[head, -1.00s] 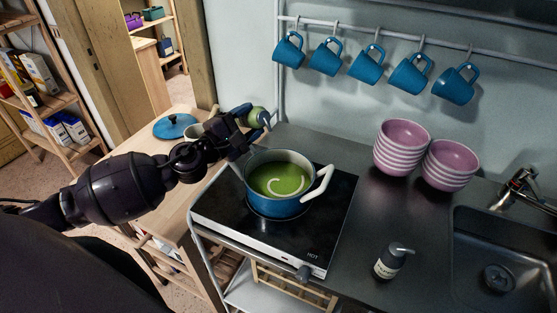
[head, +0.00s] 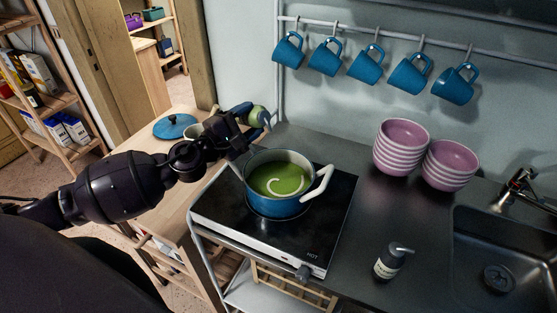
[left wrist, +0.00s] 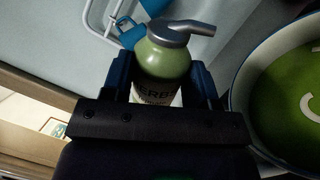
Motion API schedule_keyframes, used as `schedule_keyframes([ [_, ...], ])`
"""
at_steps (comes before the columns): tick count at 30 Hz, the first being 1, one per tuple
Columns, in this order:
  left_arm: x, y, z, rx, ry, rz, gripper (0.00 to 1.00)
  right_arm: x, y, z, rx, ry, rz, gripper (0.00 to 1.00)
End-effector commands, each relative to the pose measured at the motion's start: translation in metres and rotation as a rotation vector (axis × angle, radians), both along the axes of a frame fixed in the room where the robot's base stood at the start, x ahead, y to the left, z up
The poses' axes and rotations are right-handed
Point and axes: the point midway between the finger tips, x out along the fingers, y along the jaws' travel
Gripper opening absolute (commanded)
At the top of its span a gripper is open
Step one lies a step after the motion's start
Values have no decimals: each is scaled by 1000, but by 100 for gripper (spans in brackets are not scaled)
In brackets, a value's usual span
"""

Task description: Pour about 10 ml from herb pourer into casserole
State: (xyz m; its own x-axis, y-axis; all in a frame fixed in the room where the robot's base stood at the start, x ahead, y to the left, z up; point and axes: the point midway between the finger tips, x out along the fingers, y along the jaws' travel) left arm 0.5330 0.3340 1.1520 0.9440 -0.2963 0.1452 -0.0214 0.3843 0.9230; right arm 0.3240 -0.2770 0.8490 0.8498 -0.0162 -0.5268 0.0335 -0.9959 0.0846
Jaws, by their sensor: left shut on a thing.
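The herb pourer (left wrist: 168,62) is a green bottle with a grey spout and a label reading HERBS. My left gripper (head: 246,118) is shut on it, with a finger on each side in the left wrist view (left wrist: 160,85). The pourer also shows in the head view (head: 257,117), partly hidden by the gripper, behind and left of the casserole. The casserole (head: 277,207) is a blue pot with white handles, holding green liquid with a pale curl on top. In the left wrist view the casserole rim (left wrist: 236,92) is at the right, and the spout points toward that side. My right gripper is out of view.
The casserole stands on a black hotplate (head: 335,215) marked HOT. Striped pink bowls (head: 400,150) stand to the right, with a soap dispenser (head: 391,262) and sink (head: 510,235). Blue mugs (head: 410,77) hang above. A blue lid (head: 175,126) lies on the wooden table.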

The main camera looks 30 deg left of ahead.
Motion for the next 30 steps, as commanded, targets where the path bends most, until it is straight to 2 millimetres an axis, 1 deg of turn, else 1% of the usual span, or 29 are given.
schedule_keyframes([
  [30,-1,-2,1,57,-22,-1,28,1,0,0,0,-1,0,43],
])
